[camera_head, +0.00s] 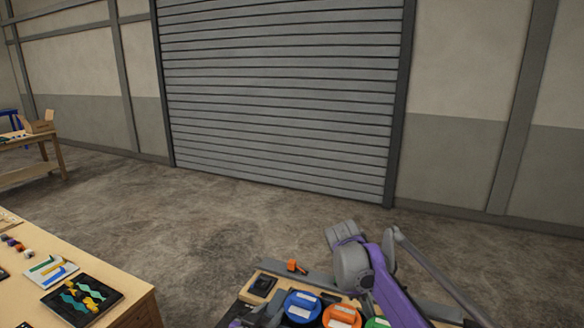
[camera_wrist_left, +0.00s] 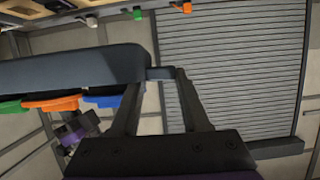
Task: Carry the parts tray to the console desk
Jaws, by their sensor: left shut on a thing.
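The parts tray (camera_head: 322,281) is at the bottom middle of the head view, cut off by the picture's lower edge. Round blue (camera_head: 302,307), orange (camera_head: 341,317) and green pieces with pale labels show on it. My left gripper (camera_wrist_left: 160,74) is shut on the tray's edge; the tray's dark grey side (camera_wrist_left: 70,70) runs to the left in the left wrist view, with blue, orange and green pieces beside it. My right arm is purple and grey and reaches across the tray's right part; its fingertips are not clear. I cannot tell which table is the console desk.
A wooden table (camera_head: 130,300) at the lower left carries a black panel (camera_head: 82,299), a white panel (camera_head: 52,272) and small coloured parts. Another wooden table (camera_head: 38,143) with an open box (camera_head: 41,125) stands far left. Bare floor lies before the roller door (camera_head: 285,100).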

